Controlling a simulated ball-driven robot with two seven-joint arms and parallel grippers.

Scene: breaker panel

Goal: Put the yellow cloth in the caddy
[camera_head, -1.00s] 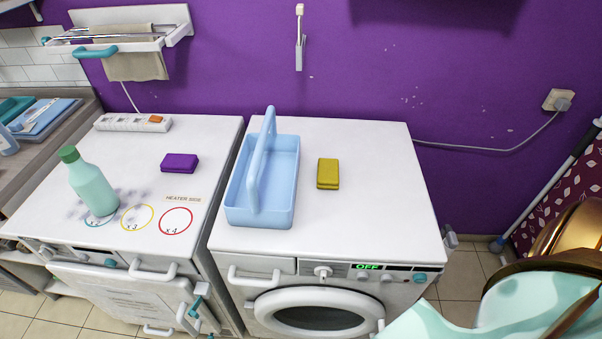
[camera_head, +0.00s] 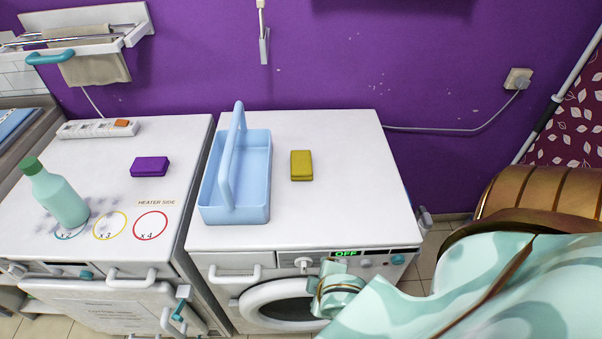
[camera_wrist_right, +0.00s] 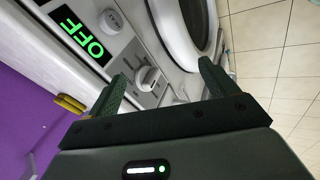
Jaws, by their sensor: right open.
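The yellow cloth (camera_head: 301,166) is a small folded block lying on the white top of the right-hand machine. Its edge also shows at the left of the right wrist view (camera_wrist_right: 70,103). The light blue caddy (camera_head: 258,214) stands just left of the cloth, with a gap between them; its tall handle is up and its inside looks empty. My right gripper (camera_head: 329,268) is in front of the machine, near its control panel and below the cloth in the picture. In the right wrist view its two fingers (camera_wrist_right: 163,76) are apart with nothing between them. My left gripper is not in view.
The washing machine front has a lit OFF display (camera_head: 346,253), knobs and a round door. On the left machine are a purple cloth (camera_head: 150,166), a green-capped bottle (camera_head: 60,198) and a power strip (camera_head: 97,128). The machine top right of the yellow cloth is clear.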

